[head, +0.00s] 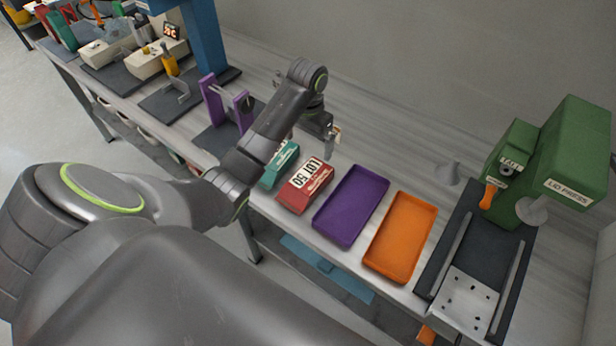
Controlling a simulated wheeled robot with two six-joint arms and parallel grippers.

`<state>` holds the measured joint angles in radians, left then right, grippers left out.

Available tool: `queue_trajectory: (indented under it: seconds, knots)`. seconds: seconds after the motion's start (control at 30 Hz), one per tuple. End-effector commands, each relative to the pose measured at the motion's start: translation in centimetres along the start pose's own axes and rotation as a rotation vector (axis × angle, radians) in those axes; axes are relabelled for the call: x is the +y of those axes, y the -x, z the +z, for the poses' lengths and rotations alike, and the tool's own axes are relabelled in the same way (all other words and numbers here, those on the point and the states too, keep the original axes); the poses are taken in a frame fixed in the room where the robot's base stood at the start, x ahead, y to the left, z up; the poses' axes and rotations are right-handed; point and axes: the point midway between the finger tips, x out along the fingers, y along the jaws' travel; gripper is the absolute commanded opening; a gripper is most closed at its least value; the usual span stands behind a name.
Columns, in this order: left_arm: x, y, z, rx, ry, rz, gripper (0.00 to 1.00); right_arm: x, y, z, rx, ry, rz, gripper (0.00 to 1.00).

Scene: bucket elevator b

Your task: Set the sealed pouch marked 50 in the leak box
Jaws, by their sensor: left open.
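A red block-like item (291,200) with a white label reading LOT 50 lies on the bench, left of the purple tray. A teal item (270,179) with a white label lies just left of it, partly hidden by my arm. I cannot tell whether either is a pouch or a bin. My left gripper (334,135) is open, above the bench behind the red item and apart from it. I see nothing clearly held in it. No thing here is readable as the leak box. My right gripper is not in view.
A purple tray (352,207) and an orange tray (401,238) look empty. A green lid press (573,150) with a dark base stands right, a small grey cone (448,174) beside it. A purple bracket (212,103) and blue column (205,38) stand left.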

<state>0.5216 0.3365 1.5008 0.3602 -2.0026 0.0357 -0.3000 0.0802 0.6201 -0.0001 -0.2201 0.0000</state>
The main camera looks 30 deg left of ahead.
Motion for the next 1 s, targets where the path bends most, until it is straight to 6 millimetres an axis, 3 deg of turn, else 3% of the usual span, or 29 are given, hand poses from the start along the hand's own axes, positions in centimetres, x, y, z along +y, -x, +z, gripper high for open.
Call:
queue_trajectory:
  seconds: [0.17, 1.0]
  knots:
    - [0.0, -0.9, 0.1, -0.011, 0.000, 0.000, 1.00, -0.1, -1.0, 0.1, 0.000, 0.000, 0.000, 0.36]
    - [0.0, -10.3, 0.2, -0.007, 0.000, 0.000, 1.00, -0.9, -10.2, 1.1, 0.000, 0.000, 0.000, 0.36]
